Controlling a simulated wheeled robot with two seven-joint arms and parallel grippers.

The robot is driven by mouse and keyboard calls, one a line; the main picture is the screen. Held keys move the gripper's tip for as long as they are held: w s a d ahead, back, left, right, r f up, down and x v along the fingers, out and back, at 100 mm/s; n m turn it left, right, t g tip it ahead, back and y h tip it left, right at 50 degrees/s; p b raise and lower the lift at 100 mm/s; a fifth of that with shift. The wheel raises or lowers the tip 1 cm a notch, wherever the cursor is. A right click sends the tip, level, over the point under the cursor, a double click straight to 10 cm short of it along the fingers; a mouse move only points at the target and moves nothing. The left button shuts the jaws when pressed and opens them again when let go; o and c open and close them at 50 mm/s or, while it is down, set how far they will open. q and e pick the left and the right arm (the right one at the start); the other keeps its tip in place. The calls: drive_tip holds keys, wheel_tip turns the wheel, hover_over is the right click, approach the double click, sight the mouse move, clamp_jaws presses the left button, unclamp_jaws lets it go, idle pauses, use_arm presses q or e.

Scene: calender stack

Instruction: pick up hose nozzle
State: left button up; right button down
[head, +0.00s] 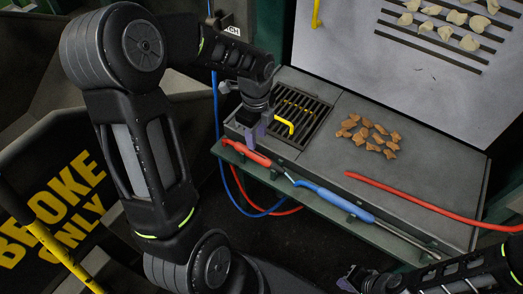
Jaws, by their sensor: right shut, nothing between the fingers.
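Two nozzle-like tools lie along the front edge of the grey bench. One has a red handle (246,153) and a thin grey tip; the other has a blue handle (338,201) and a long silver tube running right. I cannot tell which is the hose nozzle. My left gripper (255,132) points down just above the red handle, its fingers seen edge-on; whether it touches the handle or is open is unclear. My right gripper (350,279) is shut and empty at the bottom, below and apart from the blue-handled tool.
Blue and red hoses (247,203) hang below the front edge. A "BROKE ONLY" bin (60,210) stands left.

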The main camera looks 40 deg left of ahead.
sight(257, 154)
use_arm(q)
drive_tip(key=shift+s, duration=0.1)
drive_tip(key=shift+f, duration=1.3)
drive_tip(key=shift+s+d+f, duration=0.1)
drive_tip(key=shift+d+f, duration=0.05)
drive_tip(key=shift+f, duration=2.5)
clamp_jaws()
